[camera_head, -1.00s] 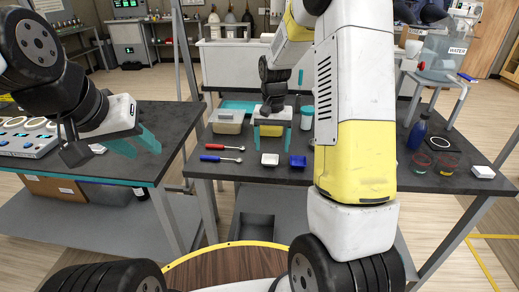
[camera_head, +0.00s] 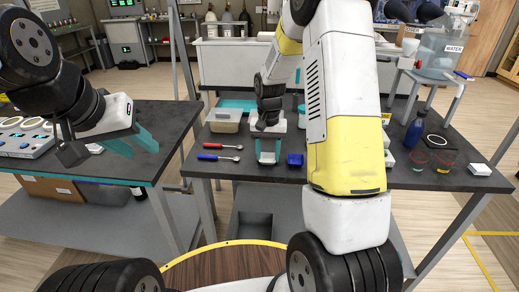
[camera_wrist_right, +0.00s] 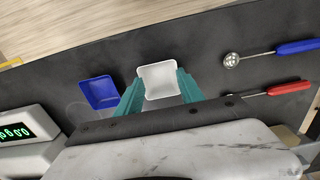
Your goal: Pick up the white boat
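The white boat (camera_head: 267,158), a small square dish, is at the near edge of the middle dark bench. In the right wrist view, the white boat (camera_wrist_right: 158,80) sits between the two teal fingers. My right gripper (camera_head: 268,152) points down at the bench with its fingers drawn in against the boat's two sides. The right wrist view shows my right gripper (camera_wrist_right: 160,86) with its fingertips at the boat's edges. The boat appears to be at bench level. My left gripper (camera_head: 134,145) is open and empty over the left bench's edge.
A blue boat (camera_head: 295,160) lies close to the right. A red-handled scoop (camera_head: 222,146) and a blue-handled scoop (camera_head: 218,157) lie left. A balance (camera_wrist_right: 28,138) shows in the wrist view. My right arm hides part of the bench.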

